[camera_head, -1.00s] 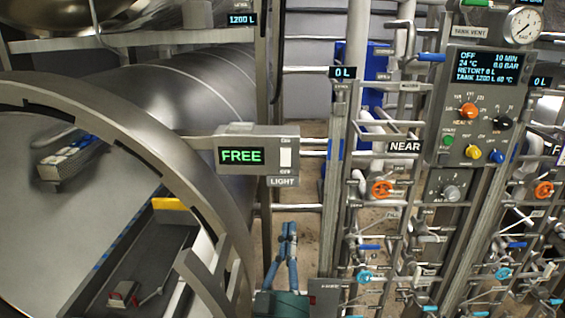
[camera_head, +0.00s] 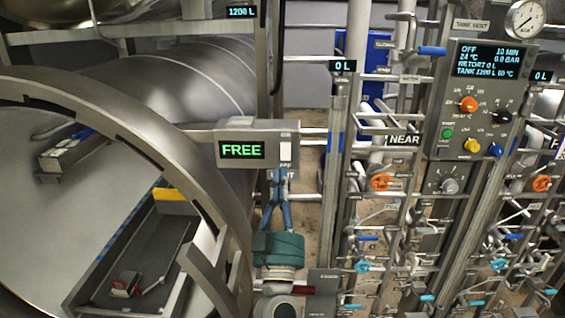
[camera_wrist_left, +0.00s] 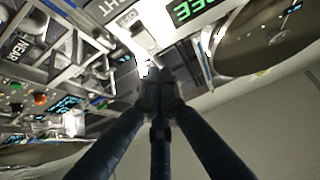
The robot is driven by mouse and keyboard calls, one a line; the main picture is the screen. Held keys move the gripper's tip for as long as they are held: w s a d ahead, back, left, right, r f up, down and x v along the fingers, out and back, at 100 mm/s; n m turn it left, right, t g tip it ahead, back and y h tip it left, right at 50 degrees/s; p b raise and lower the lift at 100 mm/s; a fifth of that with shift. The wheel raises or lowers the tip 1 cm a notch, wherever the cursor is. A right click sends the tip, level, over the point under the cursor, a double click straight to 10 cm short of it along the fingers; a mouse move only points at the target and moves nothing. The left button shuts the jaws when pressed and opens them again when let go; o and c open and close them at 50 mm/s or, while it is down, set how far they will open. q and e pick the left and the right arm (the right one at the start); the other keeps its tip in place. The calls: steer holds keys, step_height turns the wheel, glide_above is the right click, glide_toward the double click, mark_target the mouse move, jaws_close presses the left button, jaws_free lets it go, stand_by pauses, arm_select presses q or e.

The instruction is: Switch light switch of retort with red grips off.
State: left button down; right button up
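A grey box with a green FREE display (camera_head: 242,150) is mounted beside the open round retort (camera_head: 135,150). The white light switch (camera_head: 286,151) sits at the box's right end. My left gripper (camera_head: 279,172) is just below the switch, pointing up, its blue fingers closed together and holding nothing visible. Its tips overlap the LIGHT label area in the head view. In the left wrist view the joined fingertips (camera_wrist_left: 158,78) are close to the pale switch (camera_wrist_left: 143,54); I cannot tell whether they touch it. My right gripper is not in view.
A small red-topped item (camera_head: 125,284) lies in the open retort. To the right are pipes, orange valve wheels (camera_head: 381,182), cyan valve grips (camera_head: 362,267) and a control panel (camera_head: 468,125). A vertical post (camera_head: 333,190) stands right of my gripper.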

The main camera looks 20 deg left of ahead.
mark_target(283, 148)
arm_select(q)
steer(key=w+b, duration=0.1)
steer(key=w, duration=0.1)
steer(key=w+a+b, duration=0.1)
steer(key=w+b, duration=0.1)
steer(key=w, duration=0.1)
steer(key=shift+w+a+r, duration=0.2)
steer(key=shift+w+a, duration=0.15)
steer(key=shift+s, duration=0.15)
